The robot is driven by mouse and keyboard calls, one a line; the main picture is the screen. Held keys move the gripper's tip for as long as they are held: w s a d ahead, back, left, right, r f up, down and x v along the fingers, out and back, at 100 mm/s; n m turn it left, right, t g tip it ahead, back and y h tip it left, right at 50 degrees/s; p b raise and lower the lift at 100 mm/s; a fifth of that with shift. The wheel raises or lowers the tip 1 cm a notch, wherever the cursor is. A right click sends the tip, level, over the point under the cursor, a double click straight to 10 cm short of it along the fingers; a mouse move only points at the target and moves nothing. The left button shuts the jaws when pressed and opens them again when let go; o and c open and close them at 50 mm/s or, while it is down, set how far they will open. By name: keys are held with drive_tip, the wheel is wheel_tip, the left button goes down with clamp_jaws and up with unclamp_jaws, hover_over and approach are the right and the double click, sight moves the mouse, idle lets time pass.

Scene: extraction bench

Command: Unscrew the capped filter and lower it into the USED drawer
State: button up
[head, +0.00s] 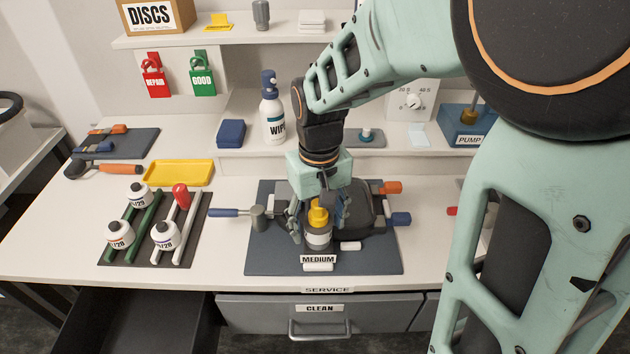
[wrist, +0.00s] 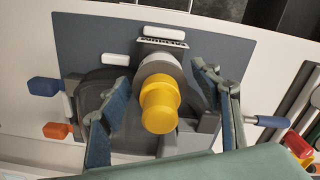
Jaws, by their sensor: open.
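The capped filter stands upright in a dark holder on the grey mat, with a yellow cap (head: 318,213) over a pale, banded body (head: 318,238). In the wrist view the yellow cap (wrist: 160,104) points toward the camera. My gripper (head: 320,224) is open above the mat, its fingers on either side of the filter. The wrist view shows a gap between the cap and each finger of my gripper (wrist: 157,106). A dark drawer (head: 135,322) stands open at the lower left; no USED label is visible on it.
The CLEAN drawer (head: 320,316) is shut below the front edge. A rack with several white bottles (head: 165,236) is on the left. A grey-headed tool with a blue handle (head: 237,212) lies left of the holder. A MEDIUM label (head: 318,259) is in front.

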drive_tip(key=m, duration=0.6)
drive_tip(key=shift+m, duration=0.4)
drive_tip(key=m, duration=0.6)
drive_tip(key=shift+m+p, duration=0.35)
drive_tip(key=shift+m, duration=0.05)
drive_tip(key=shift+c, duration=0.4)
